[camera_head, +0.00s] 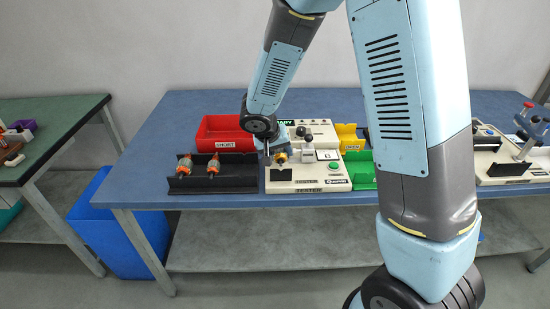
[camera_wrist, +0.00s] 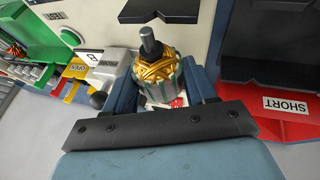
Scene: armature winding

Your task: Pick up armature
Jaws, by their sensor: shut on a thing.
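My gripper (camera_head: 274,154) is shut on an armature (camera_head: 281,157) at the left part of the white tester (camera_head: 311,186). In the wrist view the held armature (camera_wrist: 158,78) stands between the two fingers, its dark shaft pointing away from the gripper and its copper windings showing. Its lower end is hidden by the gripper. I cannot tell whether it touches the tester. Two more armatures, one at the left (camera_head: 184,165) and one beside it (camera_head: 213,165), stand at the black holder (camera_head: 240,184) left of the tester.
A red bin (camera_head: 228,130) marked SHORT stands behind the black holder. A yellow bin (camera_head: 348,134) and a green bin (camera_head: 361,180) stand right of the tester. Another fixture (camera_head: 510,165) is at the far right. The blue table's left part (camera_head: 150,160) is clear.

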